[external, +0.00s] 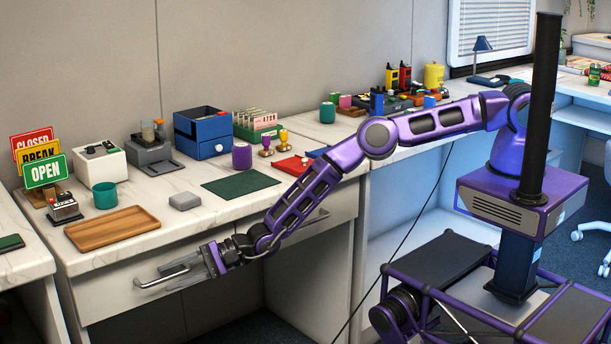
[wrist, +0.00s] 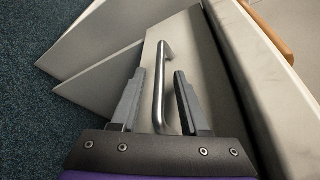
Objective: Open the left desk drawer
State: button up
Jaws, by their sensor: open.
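The left desk drawer has a pale front (external: 112,303) with a silver bar handle (external: 143,286) across it. No clear gap shows around the drawer front in the external view. My gripper (external: 192,266) is at the handle's right part. In the wrist view, the bar handle (wrist: 166,50) runs between the two dark fingers of my gripper (wrist: 159,76). The fingers are apart, one on each side of the bar, with space visible on both sides. The pale drawer front (wrist: 200,55) lies behind the handle.
A wooden tray (external: 118,229), a teal cup (external: 104,195) and several signs stand on the desktop above the drawer. A second drawer with a handle (external: 310,219) is to the right, behind my arm. Open knee space lies below. Dark carpet (wrist: 60,90) shows in the wrist view.

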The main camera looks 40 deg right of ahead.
grip_shut()
dwell(1.5)
